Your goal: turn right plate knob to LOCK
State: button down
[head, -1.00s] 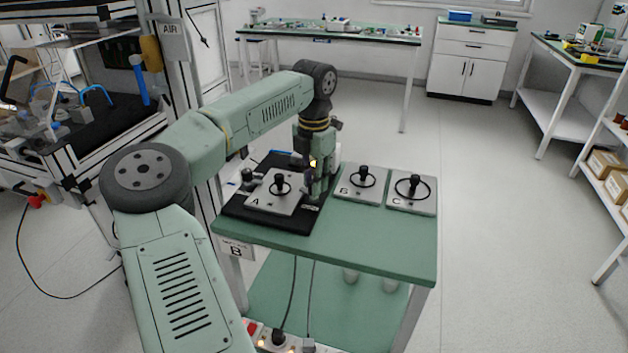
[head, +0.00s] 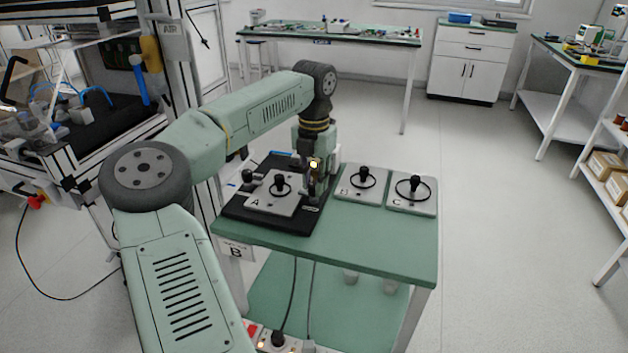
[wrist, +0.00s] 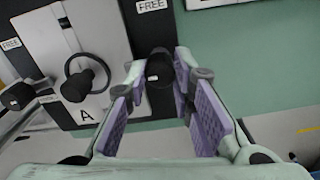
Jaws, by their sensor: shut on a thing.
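Plate A (head: 266,203) is a grey plate with a black ring handle, lying on a black base (head: 252,218). In the wrist view the right plate knob (wrist: 158,74) is a dark knob on the black base, right of plate A (wrist: 52,62). My gripper (wrist: 157,64) points down over it, with its purple-padded fingers on either side, shut on the knob. In the head view my gripper (head: 316,188) stands at the plate's right edge and hides this knob. A FREE label (wrist: 151,5) lies above the knob in the wrist view. I see no LOCK label.
The left knob (wrist: 18,95) is beside plate A, near another FREE label (wrist: 11,44). Plates B (head: 360,184) and C (head: 411,194) lie to the right on the green table (head: 372,232). The table's front right is clear.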

jog(key=c, duration=1.4)
grip_release()
jog(key=shift+o, duration=0.2)
notch_tip(320, 180, up, 12)
